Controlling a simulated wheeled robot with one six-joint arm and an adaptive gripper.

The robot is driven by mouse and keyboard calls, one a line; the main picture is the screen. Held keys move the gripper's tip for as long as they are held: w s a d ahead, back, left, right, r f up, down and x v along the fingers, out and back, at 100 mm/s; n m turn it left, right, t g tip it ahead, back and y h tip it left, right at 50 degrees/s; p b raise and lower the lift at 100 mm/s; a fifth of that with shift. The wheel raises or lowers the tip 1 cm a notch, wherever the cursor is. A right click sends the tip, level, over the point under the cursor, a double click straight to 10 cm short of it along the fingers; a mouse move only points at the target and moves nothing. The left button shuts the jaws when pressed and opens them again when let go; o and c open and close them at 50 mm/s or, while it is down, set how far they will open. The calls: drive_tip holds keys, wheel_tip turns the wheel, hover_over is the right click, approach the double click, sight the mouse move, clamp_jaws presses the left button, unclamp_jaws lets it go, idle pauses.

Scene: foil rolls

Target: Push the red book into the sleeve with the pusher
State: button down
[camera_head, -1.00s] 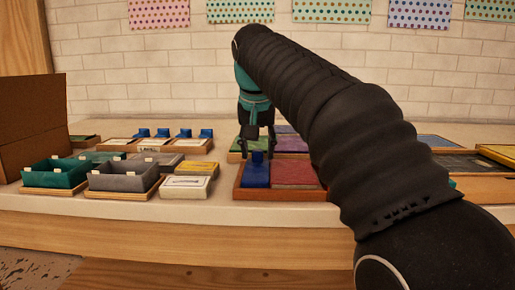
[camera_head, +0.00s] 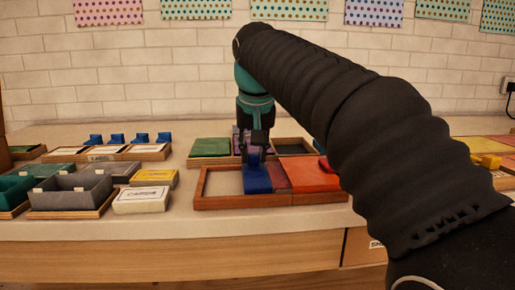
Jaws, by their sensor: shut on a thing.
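The blue pusher (camera_head: 256,180) stands in a wooden tray (camera_head: 265,202) near the front of the table. My gripper (camera_head: 254,150) points down and is shut on the pusher's upright handle. A dull red slab, which looks like the red book (camera_head: 279,178), lies against the right side of the pusher. To its right a brighter orange-red block, which looks like the sleeve (camera_head: 314,175), takes up the tray's right part. The book's right end seems to be inside it, but the opening is hard to make out. My arm crosses above the right side.
The tray's left part is bare. A green block (camera_head: 210,147) and other slabs sit in a second tray behind. Grey bins (camera_head: 70,194), a yellow box (camera_head: 154,178) and a white box (camera_head: 141,200) stand at left. Several blue-handled pieces are behind them.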

sight(255, 174)
drive_tip(key=shift+a, duration=0.1)
drive_tip(key=c, duration=0.9)
unclamp_jaws()
drive_tip(key=v, duration=1.2)
